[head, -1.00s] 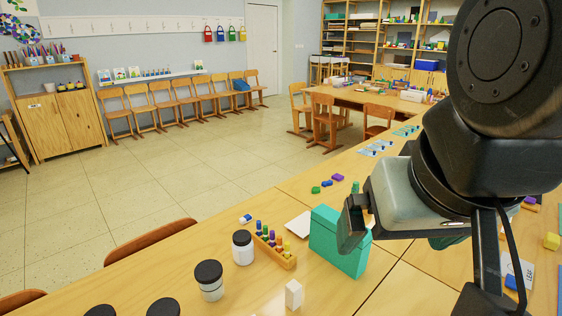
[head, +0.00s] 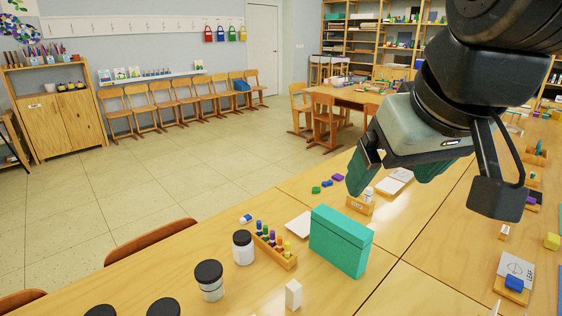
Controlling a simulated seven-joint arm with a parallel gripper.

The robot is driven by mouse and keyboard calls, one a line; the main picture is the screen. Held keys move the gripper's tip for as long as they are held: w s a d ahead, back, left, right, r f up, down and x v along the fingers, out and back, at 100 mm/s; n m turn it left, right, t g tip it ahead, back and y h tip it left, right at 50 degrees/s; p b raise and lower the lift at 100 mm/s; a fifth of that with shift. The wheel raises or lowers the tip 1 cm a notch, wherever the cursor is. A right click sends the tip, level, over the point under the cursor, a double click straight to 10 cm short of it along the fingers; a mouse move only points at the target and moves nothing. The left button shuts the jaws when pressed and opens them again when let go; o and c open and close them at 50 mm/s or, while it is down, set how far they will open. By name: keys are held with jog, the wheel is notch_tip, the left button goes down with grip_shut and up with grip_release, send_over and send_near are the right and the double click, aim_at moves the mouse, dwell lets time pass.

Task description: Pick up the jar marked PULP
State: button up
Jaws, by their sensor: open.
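Several white jars with black lids stand at the near left of the table; one is the front jar (head: 210,282) and another is the jar behind it (head: 243,248). Two more, the left jar (head: 100,311) and the jar beside it (head: 163,308), are cut by the bottom edge, with mostly their lids showing. I cannot read PULP on any of them. My gripper (head: 394,174) is open and empty above the table, well to the right of and beyond these jars. A small white container (head: 368,194) in a labelled wooden holder (head: 358,206) shows just below it; its label is unreadable.
A teal box (head: 340,240) stands between my gripper and the jars. A wooden rack of coloured pegs (head: 277,250) is beside the jars, with a white block (head: 293,294) in front. A chair back (head: 150,240) rises at the table's far edge.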

jog(key=w+a+f+n+t+h, duration=0.1)
jog(key=w+f+n+t, duration=0.15)
jog(key=w+n, duration=0.45)
jog(key=w+f+n+t, duration=0.1)
jog(key=w+f+n, duration=0.3)
jog(key=w, duration=0.7)
jog(key=w+a+f+n+t+h, duration=0.1)
jog(key=w+f+n+t, duration=0.1)
jog(key=w+f+n, duration=0.45)
notch_tip(320, 180, up, 14)
jog(key=n+t+y, duration=0.5)
jog(key=n+y, duration=0.4)
jog(key=n, duration=1.2)
send_over(245, 244)
jog(key=v, duration=0.5)
jog(key=shift+g, duration=0.35)
notch_tip(245, 244, down, 43)
jog(key=shift+w+a+f, duration=0.1)
jog(key=shift+w+a, duration=0.05)
jog(key=shift+w, duration=0.05)
jog(key=shift+w+a+f, duration=0.1)
jog(key=shift+w, duration=0.25)
jog(key=x, duration=0.6)
jog(key=shift+w+a, duration=0.15)
jog(key=shift+w, duration=0.1)
jog(key=c, duration=1.3)
